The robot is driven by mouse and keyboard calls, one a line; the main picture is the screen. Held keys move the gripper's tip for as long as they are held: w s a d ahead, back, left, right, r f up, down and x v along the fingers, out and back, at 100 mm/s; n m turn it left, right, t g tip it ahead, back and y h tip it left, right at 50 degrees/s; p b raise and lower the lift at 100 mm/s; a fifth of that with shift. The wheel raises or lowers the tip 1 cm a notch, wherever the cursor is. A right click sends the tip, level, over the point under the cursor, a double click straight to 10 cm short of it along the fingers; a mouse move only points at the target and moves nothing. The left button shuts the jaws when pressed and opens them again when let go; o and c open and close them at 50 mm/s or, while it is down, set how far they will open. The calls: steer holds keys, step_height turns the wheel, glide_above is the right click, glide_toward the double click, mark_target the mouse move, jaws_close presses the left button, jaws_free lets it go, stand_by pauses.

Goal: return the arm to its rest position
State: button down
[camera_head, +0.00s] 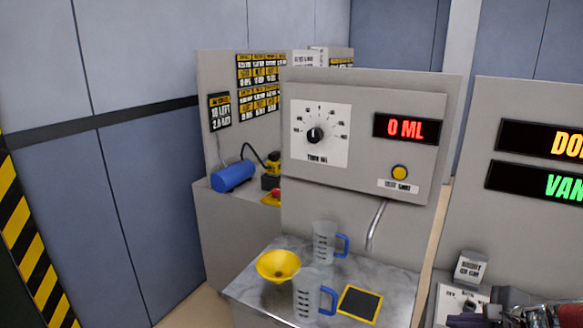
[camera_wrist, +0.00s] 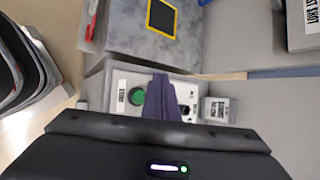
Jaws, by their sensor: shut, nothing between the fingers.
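My gripper (camera_wrist: 160,82) shows in the wrist view as dark purple fingers pressed together, shut and empty. It is over a white panel (camera_wrist: 121,92) with a green button (camera_wrist: 137,96), and its fingers hide part of that panel.
A marble counter (camera_head: 395,290) holds a yellow funnel (camera_head: 278,265), two clear jugs with blue handles (camera_head: 324,243) (camera_head: 307,296) and a black pad (camera_head: 359,303). Behind is a dispenser panel (camera_head: 365,125) reading 0 ML, with a spout (camera_head: 375,225). A cabinet (camera_head: 530,235) stands right.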

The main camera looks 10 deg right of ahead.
steer(key=s+a+r+n+g, duration=0.1)
steer(key=s+a+r+n, duration=0.1)
steer(key=a+n, duration=0.6)
steer(key=s+a+r+n+g+h, duration=0.1)
steer(key=s+a+n, duration=0.3)
steer(key=a+n, duration=0.4)
steer(key=s+a+r+n+g, duration=0.1)
steer(key=s+a+r+n, duration=0.1)
steer(key=a+n, duration=0.5)
steer(key=shift+s+a+r+n+h, duration=0.3)
steer(key=shift+s+a+r+n, duration=0.1)
steer(key=shift+s+a, duration=0.35)
stand_by(1.2)
